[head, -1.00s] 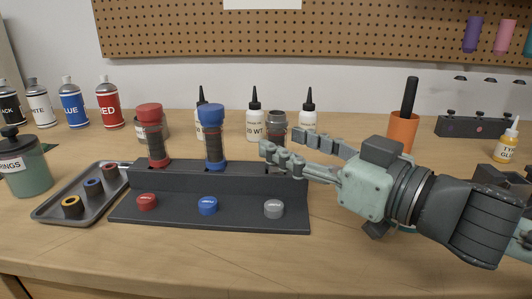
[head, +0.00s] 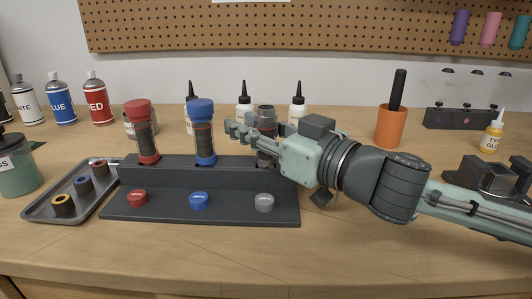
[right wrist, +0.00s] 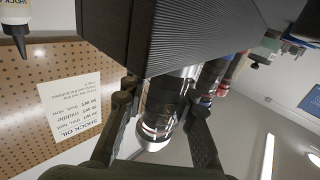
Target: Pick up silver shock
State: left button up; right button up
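The silver shock (head: 266,116) stands upright at the right end of the dark rack (head: 140,173), with its grey top showing above my right gripper and its lower part largely hidden. My right gripper (head: 262,133) reaches in from the right, with its fingers on either side of the shock. In the right wrist view the silver shock (right wrist: 165,105) lies between the two fingers of the right gripper (right wrist: 163,112). A narrow gap shows beside the left-hand finger, and the other finger overlaps the shock's edge. The fingers look open around it. My left gripper is not in view.
A red shock (head: 145,133) and a blue shock (head: 203,133) stand left in the rack. Red, blue and grey caps lie along its front. White bottles (head: 297,112) stand behind, an orange cup (head: 390,127) at right, and a grey tray (head: 45,211) at left. The front table is clear.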

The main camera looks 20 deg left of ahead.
grip_shut()
jog(key=shift+r, duration=0.1)
